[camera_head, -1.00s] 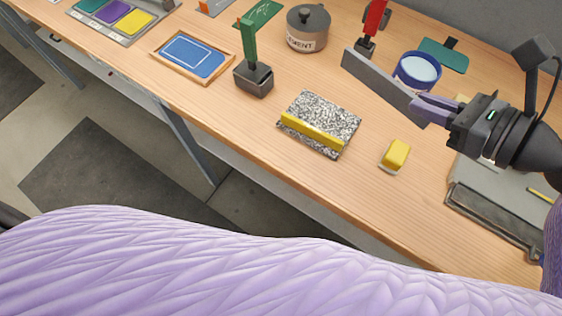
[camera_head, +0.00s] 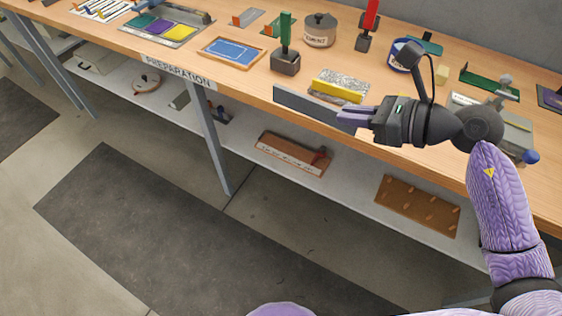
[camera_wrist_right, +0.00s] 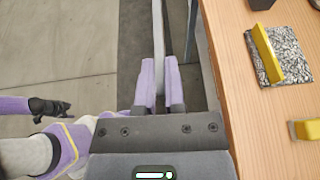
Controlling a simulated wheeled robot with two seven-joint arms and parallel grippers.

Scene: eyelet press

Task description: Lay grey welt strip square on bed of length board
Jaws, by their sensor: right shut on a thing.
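My right gripper (camera_head: 343,117) is shut on the grey welt strip (camera_head: 302,103) near one end. The strip points left from the fingers, in the air in front of the bench's front edge. In the right wrist view the strip (camera_wrist_right: 158,30) runs straight out between the two lilac fingers (camera_wrist_right: 160,75). My left gripper (camera_wrist_right: 50,107) shows small and dark at the left of that view; its jaws are too small to judge. I cannot tell for sure which thing is the length board; a wooden board with a white scale-like strip (camera_head: 291,154) lies on the lower shelf.
A speckled block with a yellow bar (camera_head: 340,88), a green-handled tool (camera_head: 286,58), a blue framed tray (camera_head: 232,52) and a cement pot (camera_head: 319,30) stand on the bench (camera_head: 262,82). A pegged brown board (camera_head: 418,205) lies on the lower shelf. The floor in front is clear.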

